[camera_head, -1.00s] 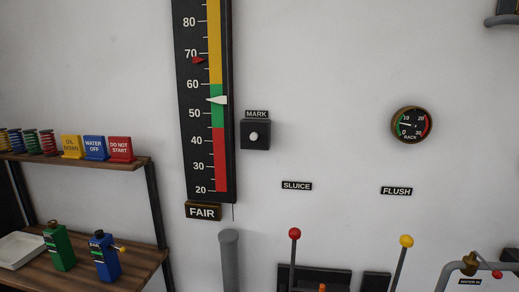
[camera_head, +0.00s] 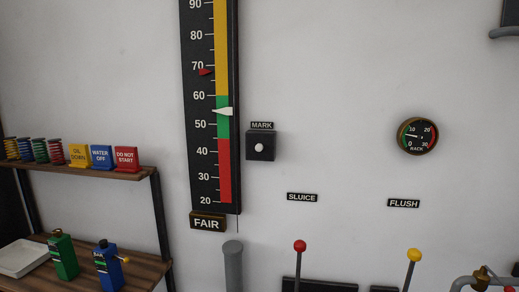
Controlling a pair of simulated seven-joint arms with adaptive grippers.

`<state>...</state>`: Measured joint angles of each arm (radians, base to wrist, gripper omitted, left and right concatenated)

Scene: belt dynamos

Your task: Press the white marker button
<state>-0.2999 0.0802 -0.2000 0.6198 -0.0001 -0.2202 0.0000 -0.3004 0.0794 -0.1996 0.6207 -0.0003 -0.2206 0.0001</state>
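The white marker button (camera_head: 259,147) is a small round knob on a dark square box on the wall, under a "MARK" label (camera_head: 262,125). It sits just right of a tall black gauge board (camera_head: 198,150) with red, green and yellow bands. The white pointer (camera_head: 224,111) on the board is in the green band, between 50 and 60. A red pointer (camera_head: 206,71) is just below 70. Neither of my grippers is in view, and nothing covers the button.
Below stand a grey post (camera_head: 233,265), a red-knobbed lever (camera_head: 299,247) and a yellow-knobbed lever (camera_head: 414,256). A round rack gauge (camera_head: 417,135) is at right. Shelves (camera_head: 110,171) with signs, springs and bottles are at left. The wall around the button is clear.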

